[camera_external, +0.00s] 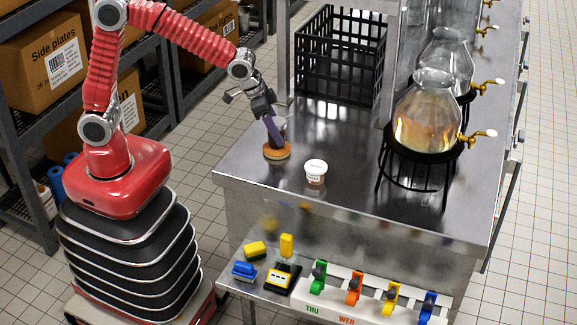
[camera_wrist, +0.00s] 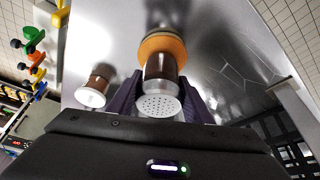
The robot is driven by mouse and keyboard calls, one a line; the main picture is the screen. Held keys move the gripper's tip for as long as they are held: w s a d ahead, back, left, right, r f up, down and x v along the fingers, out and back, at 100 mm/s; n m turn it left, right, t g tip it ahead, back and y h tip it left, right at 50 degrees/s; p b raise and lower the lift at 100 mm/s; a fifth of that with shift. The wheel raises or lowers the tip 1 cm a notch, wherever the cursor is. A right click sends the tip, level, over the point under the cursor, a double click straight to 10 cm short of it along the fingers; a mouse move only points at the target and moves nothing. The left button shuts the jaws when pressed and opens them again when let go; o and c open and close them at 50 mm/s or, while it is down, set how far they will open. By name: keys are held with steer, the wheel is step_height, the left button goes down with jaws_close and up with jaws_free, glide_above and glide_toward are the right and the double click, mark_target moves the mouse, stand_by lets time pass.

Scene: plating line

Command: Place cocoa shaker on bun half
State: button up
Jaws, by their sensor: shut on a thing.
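The cocoa shaker (camera_wrist: 160,70) has a clear body with brown powder and a white perforated lid (camera_wrist: 159,105). My gripper (camera_wrist: 161,82) is shut on its body, one purple finger on each side. In the external view my gripper (camera_external: 274,137) points down near the counter's left edge and mostly hides the shaker. The bun half (camera_external: 277,152) is an orange-brown disc on the counter directly under the gripper. It also shows in the wrist view (camera_wrist: 162,46) at the shaker's base. The shaker is upright over the bun; they look in contact, but a tiny gap cannot be ruled out.
A second white-lidded jar with brown contents (camera_external: 316,173) stands just right of the bun. A black crate (camera_external: 340,55) is behind, and a glass dispenser on a black stand (camera_external: 428,112) is at right.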

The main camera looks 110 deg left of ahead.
steer(key=o, duration=1.2)
steer(key=shift+c, duration=0.2)
steer(key=v, duration=1.2)
steer(key=s+d+m+t+h, duration=0.1)
steer(key=s+d+m, duration=0.4)
steer(key=s+d, duration=1.4)
steer(key=shift+s+d+f+t+h, duration=0.25)
steer(key=shift+s+f+h, duration=0.25)
steer(key=shift+s, duration=0.3)
